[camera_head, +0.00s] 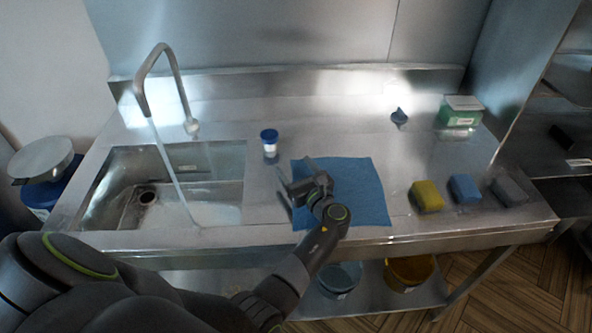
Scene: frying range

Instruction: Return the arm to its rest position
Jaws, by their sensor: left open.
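My left arm comes in from the lower left and reaches over the front edge of the steel counter (390,238). My left gripper (287,190) is open over the left part of a blue cloth (358,190) that lies flat on the counter. The gripper looks empty. I cannot tell its exact height above the cloth. My right gripper does not show.
A sink with a tall faucet (146,85) is on the left. A blue-capped jar (269,142) stands behind the gripper. Yellow (427,195), blue (464,189) and grey (509,190) sponges lie right. A green-white box (460,111) stands at the back. Buckets sit below.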

